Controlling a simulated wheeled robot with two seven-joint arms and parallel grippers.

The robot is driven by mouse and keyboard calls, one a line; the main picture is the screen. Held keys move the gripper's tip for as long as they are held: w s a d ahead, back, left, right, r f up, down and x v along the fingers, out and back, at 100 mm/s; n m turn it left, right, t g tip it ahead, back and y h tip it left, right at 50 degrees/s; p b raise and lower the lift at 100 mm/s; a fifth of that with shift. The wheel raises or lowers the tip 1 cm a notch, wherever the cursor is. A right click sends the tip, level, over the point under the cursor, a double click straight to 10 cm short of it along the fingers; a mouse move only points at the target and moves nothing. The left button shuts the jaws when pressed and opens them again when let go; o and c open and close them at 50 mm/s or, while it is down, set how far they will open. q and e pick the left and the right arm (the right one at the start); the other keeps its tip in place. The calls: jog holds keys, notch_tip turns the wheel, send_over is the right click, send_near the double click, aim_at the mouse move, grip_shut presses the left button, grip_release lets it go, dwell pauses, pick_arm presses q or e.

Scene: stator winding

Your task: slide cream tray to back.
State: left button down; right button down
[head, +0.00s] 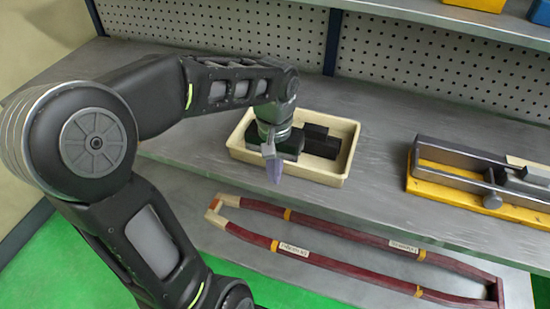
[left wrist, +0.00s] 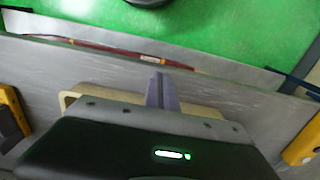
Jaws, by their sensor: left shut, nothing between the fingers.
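The cream tray (head: 338,178) lies on the grey workbench, with black blocks (head: 320,143) inside it. My left gripper (head: 274,172) is over the left front part of the tray, pointing down, with its fingers shut and empty. In the head view the fingertips overlap the tray's front wall; I cannot tell whether they touch it. The left wrist view shows the shut fingers (left wrist: 162,92) and part of the tray's rim (left wrist: 72,97), with the rest of the tray hidden behind the gripper body. My right gripper is not in view.
A yellow-based metal fixture (head: 470,200) stands to the right of the tray. A perforated back panel (head: 430,60) rises behind. Bare bench lies behind the tray (head: 345,100).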

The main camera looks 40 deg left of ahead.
aim_at(275, 190)
pick_arm(q)
notch_tip(275, 190, down, 3)
jog(key=shift+w+f, duration=0.1)
jog(key=shift+f, duration=0.05)
jog(key=w, duration=0.1)
jog(key=w+a+p, duration=0.1)
jog(key=shift+w, duration=0.3)
jog(key=shift+w+a, duration=0.15)
jog(key=shift+w, duration=0.35)
